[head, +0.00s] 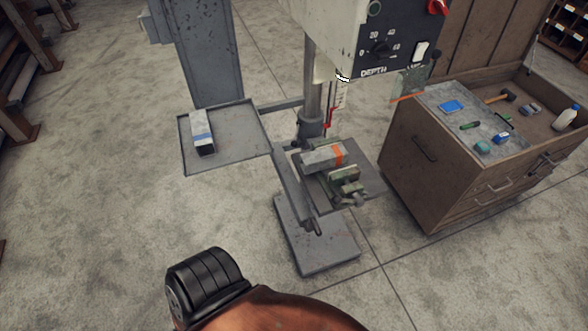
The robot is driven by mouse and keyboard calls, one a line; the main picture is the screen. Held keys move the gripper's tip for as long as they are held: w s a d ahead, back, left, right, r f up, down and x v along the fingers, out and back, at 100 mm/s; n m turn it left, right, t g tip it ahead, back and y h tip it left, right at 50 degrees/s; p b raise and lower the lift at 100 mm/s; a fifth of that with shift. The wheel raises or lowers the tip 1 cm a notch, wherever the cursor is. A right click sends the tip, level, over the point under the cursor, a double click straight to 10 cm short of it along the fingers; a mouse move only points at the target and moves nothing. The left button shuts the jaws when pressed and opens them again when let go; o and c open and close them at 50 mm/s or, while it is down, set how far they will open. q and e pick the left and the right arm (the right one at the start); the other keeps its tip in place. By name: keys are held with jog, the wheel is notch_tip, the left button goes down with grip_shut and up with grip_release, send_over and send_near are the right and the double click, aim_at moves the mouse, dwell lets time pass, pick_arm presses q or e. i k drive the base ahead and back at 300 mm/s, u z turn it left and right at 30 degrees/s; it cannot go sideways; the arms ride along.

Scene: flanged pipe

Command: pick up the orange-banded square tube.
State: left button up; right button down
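The orange-banded square tube (320,158) is grey with an orange band near its right end. It lies roughly level at the drill press, at the greenish vise (345,180) on the press table. I cannot tell whether the vise jaws grip it. Neither of my grippers shows in the head view. Only a black and orange-brown part of my own arm shows at the bottom, well apart from the tube.
A blue-banded square tube (201,127) lies on a grey side tray (240,130) left of the press. The drill press head (375,40) overhangs the vise. A brown cabinet (430,160) with tools on top stands to the right. Floor in front is clear.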

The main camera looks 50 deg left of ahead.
aim_at(314, 160)
jog(key=z, duration=0.05)
jog(key=k, duration=0.2)
jog(key=u, duration=0.95)
